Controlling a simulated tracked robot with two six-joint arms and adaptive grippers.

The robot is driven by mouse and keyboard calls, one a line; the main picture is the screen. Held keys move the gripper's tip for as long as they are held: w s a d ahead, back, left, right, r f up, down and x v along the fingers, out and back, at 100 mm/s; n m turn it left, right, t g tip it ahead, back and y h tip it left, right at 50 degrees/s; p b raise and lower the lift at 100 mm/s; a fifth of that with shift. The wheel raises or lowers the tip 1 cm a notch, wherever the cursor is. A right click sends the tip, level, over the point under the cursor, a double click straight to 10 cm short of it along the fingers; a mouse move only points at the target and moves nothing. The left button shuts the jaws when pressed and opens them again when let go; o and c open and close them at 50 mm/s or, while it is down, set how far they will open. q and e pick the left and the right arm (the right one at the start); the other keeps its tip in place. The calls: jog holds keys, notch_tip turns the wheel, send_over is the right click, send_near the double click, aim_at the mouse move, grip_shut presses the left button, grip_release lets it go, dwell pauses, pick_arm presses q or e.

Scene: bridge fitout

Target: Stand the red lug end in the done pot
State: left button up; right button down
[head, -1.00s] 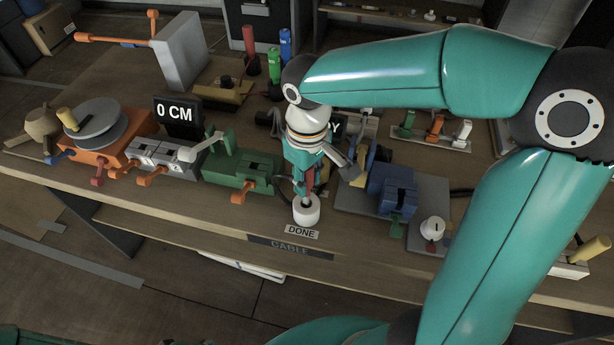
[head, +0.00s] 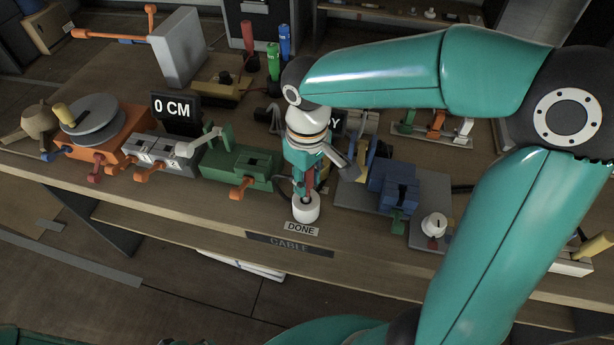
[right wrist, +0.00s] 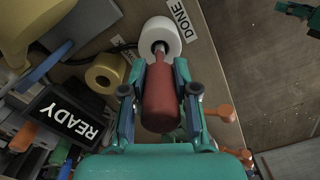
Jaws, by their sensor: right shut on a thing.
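The done pot (head: 306,212) is a small white cylinder with a hole in its top, at the bench's front edge behind the DONE label. My right gripper (head: 304,188) is just above it, pointing down. In the right wrist view its fingers are shut on the red lug end (right wrist: 160,100), a red sleeve with a grey metal tip. The tip reaches the mouth of the white pot (right wrist: 165,35). How deep it sits in the hole cannot be told. In the head view the fingers mostly hide the lug end. My left gripper does not show.
A green clamp block (head: 240,162) stands left of the pot, and a blue block (head: 395,187) on a grey plate stands right. A READY sign (right wrist: 70,112) and a yellow roll (right wrist: 106,73) are close by. The bench's front edge is just before the pot.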

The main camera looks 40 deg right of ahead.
jog(key=shift+f+b, duration=1.4)
jog(key=shift+f, duration=0.35)
jog(key=c, duration=0.8)
grip_release()
notch_tip(320, 180, up, 12)
jog(key=shift+f, duration=0.1)
dwell(0.4)
